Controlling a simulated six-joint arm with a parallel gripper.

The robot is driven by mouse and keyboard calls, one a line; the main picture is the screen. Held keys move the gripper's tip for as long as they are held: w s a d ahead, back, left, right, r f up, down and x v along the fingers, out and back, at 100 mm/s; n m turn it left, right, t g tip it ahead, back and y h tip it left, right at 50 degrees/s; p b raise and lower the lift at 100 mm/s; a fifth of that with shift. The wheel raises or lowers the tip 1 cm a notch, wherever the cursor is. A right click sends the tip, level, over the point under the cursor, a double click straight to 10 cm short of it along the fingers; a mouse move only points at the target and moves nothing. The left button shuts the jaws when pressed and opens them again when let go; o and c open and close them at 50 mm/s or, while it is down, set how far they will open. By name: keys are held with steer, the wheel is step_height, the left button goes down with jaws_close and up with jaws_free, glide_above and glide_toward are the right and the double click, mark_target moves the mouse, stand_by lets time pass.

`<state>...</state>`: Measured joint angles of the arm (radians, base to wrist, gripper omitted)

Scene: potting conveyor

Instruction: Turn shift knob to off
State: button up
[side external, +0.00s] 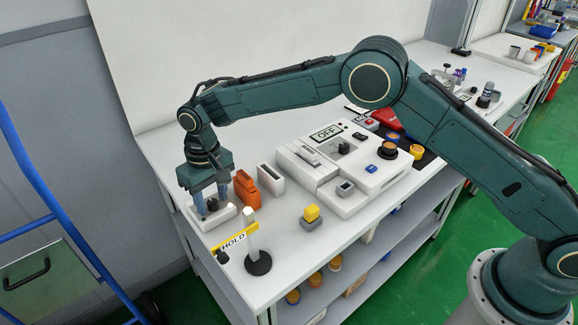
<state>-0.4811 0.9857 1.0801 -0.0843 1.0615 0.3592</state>
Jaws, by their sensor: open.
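My gripper (212,206) points down at the left end of the bench, its two blue-grey fingers apart. Between the fingers is a small dark knob (211,205) on a low white block (221,219). I cannot tell whether the fingers touch the knob, and its pointing direction is too small to read. A white control panel (361,199) stands in the middle of the bench. Its display (327,132) reads "OFF", and a dark knob or lever (343,148) sits just below the display. Which of the two knobs is the shift knob is not marked.
An orange holder (246,190) and a white holder (270,179) stand right of my gripper. A yellow-topped grey block (311,217) sits near the front edge.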

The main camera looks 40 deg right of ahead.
jaws_close()
steer(key=shift+m, duration=0.4)
steer(key=m, duration=1.1)
stand_by(0.5)
jaws_free()
steer(key=shift+s, duration=0.1)
